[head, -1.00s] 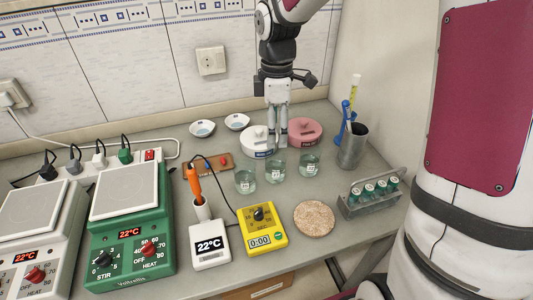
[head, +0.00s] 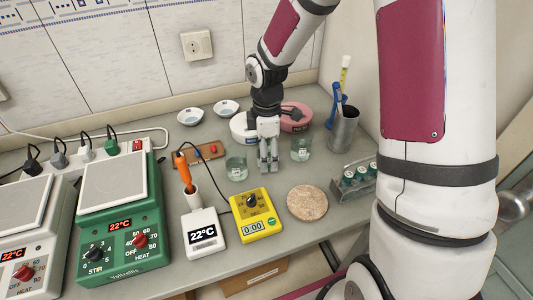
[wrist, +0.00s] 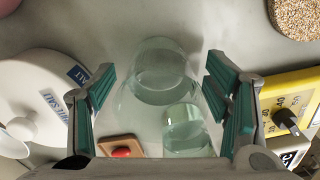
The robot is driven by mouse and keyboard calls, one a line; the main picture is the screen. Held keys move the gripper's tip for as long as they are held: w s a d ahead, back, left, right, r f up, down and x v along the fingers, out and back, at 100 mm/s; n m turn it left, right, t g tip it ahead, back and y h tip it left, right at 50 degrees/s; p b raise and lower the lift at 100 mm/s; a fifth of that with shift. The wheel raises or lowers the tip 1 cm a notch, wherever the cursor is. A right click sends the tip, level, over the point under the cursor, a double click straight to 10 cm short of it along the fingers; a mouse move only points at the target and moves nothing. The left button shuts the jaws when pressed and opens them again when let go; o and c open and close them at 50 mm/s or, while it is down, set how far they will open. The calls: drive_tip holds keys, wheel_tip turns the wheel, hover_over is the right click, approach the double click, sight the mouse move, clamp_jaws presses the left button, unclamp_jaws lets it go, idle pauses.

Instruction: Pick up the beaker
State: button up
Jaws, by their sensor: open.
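Clear glass beakers with pale liquid stand on the grey bench. In the head view one beaker (head: 237,169) is just left of my gripper (head: 269,169) and another beaker (head: 301,149) is to its right. The middle beaker is hidden there behind my fingers. In the wrist view a large clear beaker (wrist: 158,82) lies between the open fingers of my gripper (wrist: 165,98), with visible space on both sides. A smaller-looking beaker (wrist: 186,130) shows lower down, near the right finger. The fingers point down at the bench and hold nothing.
White lidded pot (head: 241,128) and pink pot (head: 296,118) stand close behind. A yellow timer (head: 257,213) and a round cork mat (head: 307,202) lie in front. A vial rack (head: 356,183) and metal cup (head: 342,130) stand right. The green hotplate (head: 122,215) is left.

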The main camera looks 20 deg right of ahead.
drive_tip(key=shift+f, duration=0.4)
drive_tip(key=shift+c, duration=0.2)
drive_tip(key=c, duration=1.3)
drive_tip(key=shift+r, duration=0.15)
